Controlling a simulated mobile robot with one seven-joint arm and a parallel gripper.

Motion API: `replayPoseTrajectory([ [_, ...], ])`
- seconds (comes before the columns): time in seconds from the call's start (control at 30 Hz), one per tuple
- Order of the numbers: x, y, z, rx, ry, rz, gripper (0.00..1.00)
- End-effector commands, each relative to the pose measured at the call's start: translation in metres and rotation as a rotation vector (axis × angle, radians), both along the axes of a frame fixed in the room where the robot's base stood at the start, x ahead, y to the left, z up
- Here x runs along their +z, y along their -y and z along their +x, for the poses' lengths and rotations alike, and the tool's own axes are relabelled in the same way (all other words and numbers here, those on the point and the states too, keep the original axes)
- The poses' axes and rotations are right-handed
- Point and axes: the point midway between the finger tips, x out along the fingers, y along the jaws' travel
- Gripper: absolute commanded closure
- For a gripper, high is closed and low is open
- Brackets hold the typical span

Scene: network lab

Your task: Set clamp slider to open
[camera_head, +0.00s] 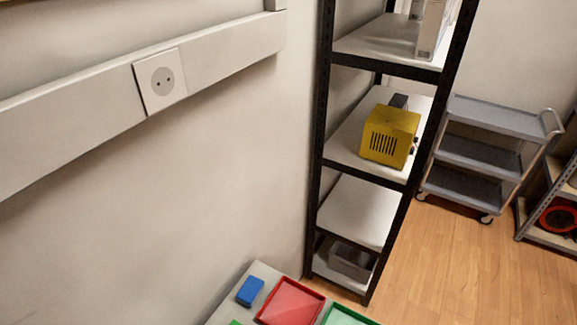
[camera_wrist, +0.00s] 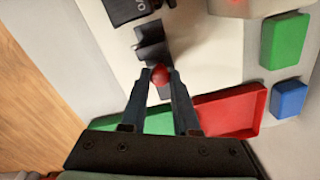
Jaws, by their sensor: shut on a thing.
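In the wrist view, my gripper (camera_wrist: 161,80) has its two fingers on either side of a small round red knob (camera_wrist: 160,73), shut on it. The knob sits at the near end of a dark bracket-like piece (camera_wrist: 151,42), which looks like the clamp slider, on a pale surface. The fingers hide part of the knob, and the slider's setting cannot be read. In the head view neither the gripper nor the slider shows.
A red tray (camera_wrist: 232,112) and a green tray (camera_wrist: 160,122) lie near the fingers. A green block (camera_wrist: 285,40) and a blue block (camera_wrist: 289,99) are to the right. A black device (camera_wrist: 128,9) stands beyond the slider. A black-framed shelf (camera_head: 318,140) rises behind the table.

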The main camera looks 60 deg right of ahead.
Motion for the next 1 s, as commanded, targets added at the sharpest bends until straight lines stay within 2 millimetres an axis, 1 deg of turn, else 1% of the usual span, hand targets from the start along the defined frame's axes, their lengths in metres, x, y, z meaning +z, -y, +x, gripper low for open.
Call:
replayPoseTrajectory([
  [0.03,0.000,0.007,0.001,-0.004,0.000,-0.002,1.00],
  [0.07,0.000,0.009,0.001,-0.004,0.000,-0.002,1.00],
  [0.3,0.001,0.011,0.001,-0.004,0.003,-0.008,1.00],
  [0.33,0.001,0.011,0.001,-0.004,0.002,-0.009,0.65],
  [0.47,0.001,0.010,0.001,-0.003,0.002,-0.007,0.42],
  [0.5,0.001,0.010,0.001,-0.003,0.002,-0.006,0.41],
  [0.8,0.002,0.009,0.001,-0.001,0.001,-0.003,0.41],
  [0.93,0.013,0.009,0.001,-0.001,0.003,-0.004,0.41],
  [1.0,0.023,0.009,0.001,-0.001,0.004,-0.004,0.41],
])
